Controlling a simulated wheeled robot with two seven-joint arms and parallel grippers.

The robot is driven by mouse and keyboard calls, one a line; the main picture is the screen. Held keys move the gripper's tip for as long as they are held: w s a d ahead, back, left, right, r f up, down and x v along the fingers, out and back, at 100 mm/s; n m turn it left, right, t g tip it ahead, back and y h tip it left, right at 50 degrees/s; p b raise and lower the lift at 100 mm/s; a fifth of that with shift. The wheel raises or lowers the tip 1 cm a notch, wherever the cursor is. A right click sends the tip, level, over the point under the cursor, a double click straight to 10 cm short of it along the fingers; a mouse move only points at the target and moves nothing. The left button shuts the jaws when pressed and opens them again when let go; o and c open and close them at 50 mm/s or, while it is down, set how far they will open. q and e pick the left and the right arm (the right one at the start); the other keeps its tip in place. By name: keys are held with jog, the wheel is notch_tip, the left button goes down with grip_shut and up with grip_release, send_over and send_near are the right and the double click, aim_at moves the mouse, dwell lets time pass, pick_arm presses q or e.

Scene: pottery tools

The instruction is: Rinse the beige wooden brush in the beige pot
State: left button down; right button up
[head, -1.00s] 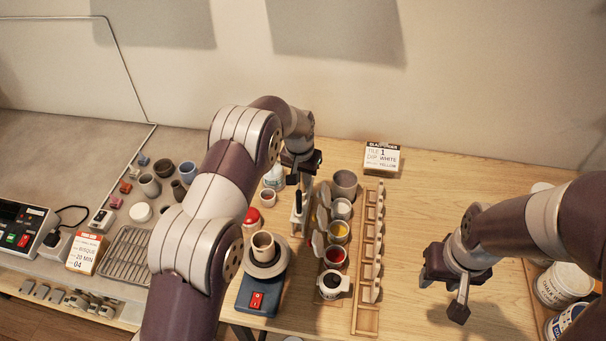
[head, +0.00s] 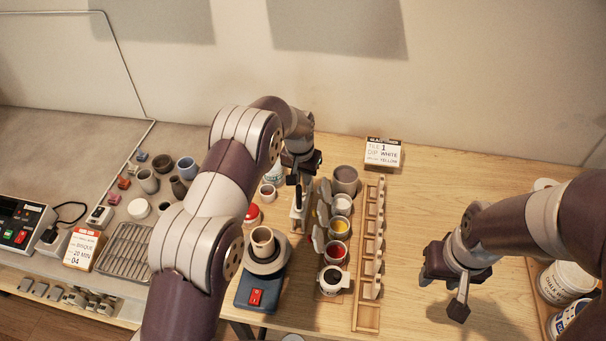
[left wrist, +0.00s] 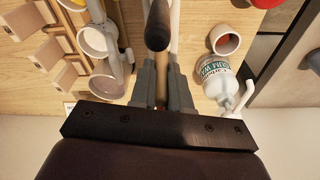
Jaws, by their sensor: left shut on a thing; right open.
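My left gripper (head: 299,184) is over the table, just left of the row of glaze cups. It is shut on the brush, whose beige shaft (left wrist: 160,72) and dark rounded end (left wrist: 158,26) show between the fingers in the left wrist view; its lower part is mostly hidden. A plain grey-beige pot (head: 345,179) stands at the far end of the cup row, right of this gripper. A smaller beige pot (head: 262,238) stands on a small wheel. I cannot tell for certain which is the task's pot. My right gripper (head: 454,283) is open and empty over the right of the table.
Glaze cups, including yellow (head: 339,227) and red (head: 336,252), line up close to my left gripper. A wooden rack (head: 369,270) runs beside them. A white labelled bottle (left wrist: 219,75) is close by. A card (head: 383,153) stands at the back.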

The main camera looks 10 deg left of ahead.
pick_arm(q)
jog(key=shift+f, duration=0.25)
dwell(0.5)
jog(key=c, duration=1)
grip_release()
jog(key=shift+b, duration=0.35)
jog(key=shift+r, duration=0.45)
jog(key=shift+s+a+r+b, duration=0.1)
jog(key=shift+s+r+b, duration=0.25)
jog(key=shift+r, duration=1.6)
jog(key=shift+s+a+r+b, duration=0.1)
jog(key=shift+s+r+b, duration=0.3)
jog(key=shift+r, duration=1.5)
jog(key=shift+s+a+r+b, duration=0.15)
jog(key=shift+r+b, duration=0.35)
jog(key=shift+r, duration=1.45)
